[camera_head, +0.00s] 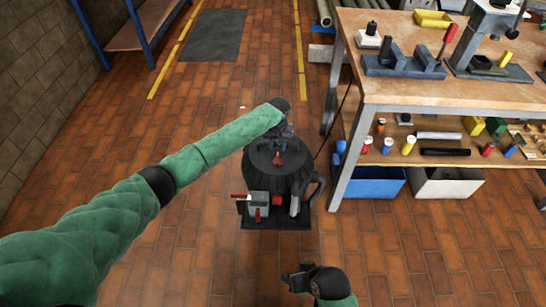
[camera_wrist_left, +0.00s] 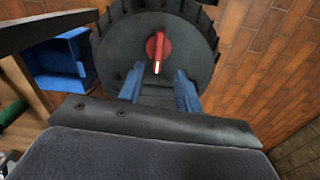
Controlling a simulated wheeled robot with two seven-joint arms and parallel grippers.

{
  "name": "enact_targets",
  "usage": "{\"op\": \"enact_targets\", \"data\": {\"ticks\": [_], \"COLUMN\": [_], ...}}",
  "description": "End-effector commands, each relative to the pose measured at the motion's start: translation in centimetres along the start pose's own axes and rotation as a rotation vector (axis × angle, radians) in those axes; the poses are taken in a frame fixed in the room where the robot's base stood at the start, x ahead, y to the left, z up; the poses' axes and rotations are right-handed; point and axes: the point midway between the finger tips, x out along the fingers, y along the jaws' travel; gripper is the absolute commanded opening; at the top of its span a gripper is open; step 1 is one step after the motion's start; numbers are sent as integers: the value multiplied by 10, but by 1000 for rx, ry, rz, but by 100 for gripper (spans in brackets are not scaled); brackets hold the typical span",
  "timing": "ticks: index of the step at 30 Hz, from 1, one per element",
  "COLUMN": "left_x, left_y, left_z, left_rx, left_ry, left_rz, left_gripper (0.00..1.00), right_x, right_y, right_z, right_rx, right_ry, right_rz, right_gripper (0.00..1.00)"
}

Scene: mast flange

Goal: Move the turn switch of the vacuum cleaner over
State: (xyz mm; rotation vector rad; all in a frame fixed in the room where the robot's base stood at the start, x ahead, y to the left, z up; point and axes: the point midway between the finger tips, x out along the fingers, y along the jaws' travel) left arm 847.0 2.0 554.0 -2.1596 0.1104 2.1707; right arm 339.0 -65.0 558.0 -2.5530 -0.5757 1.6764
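The vacuum cleaner (camera_head: 257,165) is a dark drum standing on the brick floor beside the workbench. Its red turn switch (camera_head: 278,158) sits on the round top. In the left wrist view the switch (camera_wrist_left: 158,48) is a red knob with a white mark, its marked end pointing down toward my fingers. My left gripper (camera_head: 285,130) is over the lid, at the far side of the switch. Its blue fingers (camera_wrist_left: 159,88) are apart with nothing between them, and the switch lies just beyond their tips, apart from them. My right gripper (camera_head: 292,277) is low in the head view, away from the cleaner; its finger gap is unclear.
A grey box with red parts (camera_head: 258,200) is at the cleaner's near side. The workbench (camera_head: 400,95) with tools stands to the right, with a blue bin (camera_head: 377,183) below. A dark cable runs toward the bench. Floor on the left is clear.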

Motion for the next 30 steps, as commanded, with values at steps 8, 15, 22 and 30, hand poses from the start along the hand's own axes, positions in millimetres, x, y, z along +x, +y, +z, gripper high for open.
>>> {"op": "enact_targets", "data": {"ticks": [8,15,22,30], "left_x": [2,28,60,77], "left_y": [1,0,1,1], "left_z": [-1,0,-1,-1], "left_rx": [-104,-109,-107,-107], "left_ry": [3,1,3,4], "left_rz": [6,4,4,5], "left_gripper": [35,35,35,35], "right_x": [0,-3,-4,-4], "right_y": [0,0,-1,-1], "right_z": [-4,-5,-5,-4], "right_rx": [1,1,1,1], "right_ry": [20,17,15,15], "right_rz": [0,0,0,-1], "right_gripper": [57,57,57,57]}}
